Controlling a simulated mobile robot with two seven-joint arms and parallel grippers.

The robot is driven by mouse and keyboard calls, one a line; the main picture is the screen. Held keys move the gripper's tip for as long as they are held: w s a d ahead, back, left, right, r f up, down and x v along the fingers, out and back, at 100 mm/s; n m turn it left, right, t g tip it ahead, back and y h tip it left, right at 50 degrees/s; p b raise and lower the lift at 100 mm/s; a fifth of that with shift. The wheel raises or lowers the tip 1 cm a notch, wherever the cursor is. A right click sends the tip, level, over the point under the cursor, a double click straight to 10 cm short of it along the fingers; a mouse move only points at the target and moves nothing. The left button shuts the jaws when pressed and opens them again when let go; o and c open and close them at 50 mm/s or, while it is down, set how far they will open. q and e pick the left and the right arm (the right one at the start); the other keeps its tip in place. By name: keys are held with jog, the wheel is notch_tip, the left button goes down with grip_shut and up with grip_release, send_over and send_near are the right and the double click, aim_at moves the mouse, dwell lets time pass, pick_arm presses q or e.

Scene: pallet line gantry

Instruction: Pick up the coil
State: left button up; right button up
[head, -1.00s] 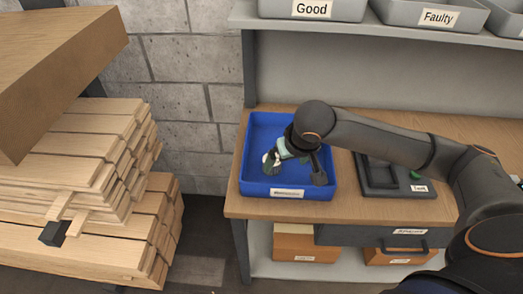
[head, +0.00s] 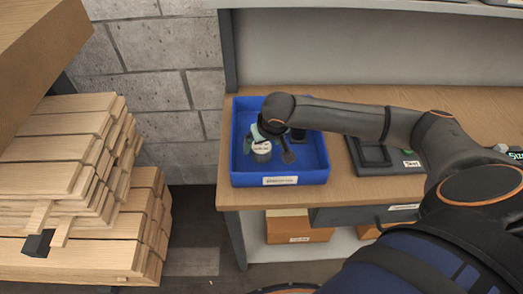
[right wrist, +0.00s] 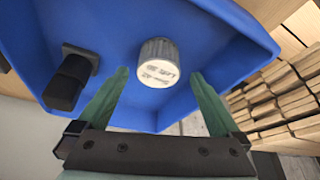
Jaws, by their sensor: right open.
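A short grey cylinder with a white printed label (head: 261,151), which looks like the coil, stands in the blue tray (head: 307,178) on the bench. It also shows in the right wrist view (right wrist: 158,64), label towards the camera. My right gripper (head: 263,138) is over the tray at the cylinder. In the right wrist view its green fingers (right wrist: 158,80) are open, with the cylinder between and just beyond their tips and a gap on both sides. Nothing is held. My left gripper is not in view.
A black part (right wrist: 68,82) lies in the same tray, beside the left finger in the right wrist view. A dark grey tray (head: 403,158) stands right of the blue one. Stacked wood planks (head: 75,170) are at the left. A shelf (head: 400,5) runs above the bench.

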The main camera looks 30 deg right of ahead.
aim_at(262, 146)
jog(key=x, duration=0.3)
jog(key=shift+w+d+f, duration=0.1)
jog(key=shift+w+f, duration=0.15)
jog(key=shift+f, duration=0.05)
jog(key=shift+r, duration=0.1)
grip_shut()
dwell(0.5)
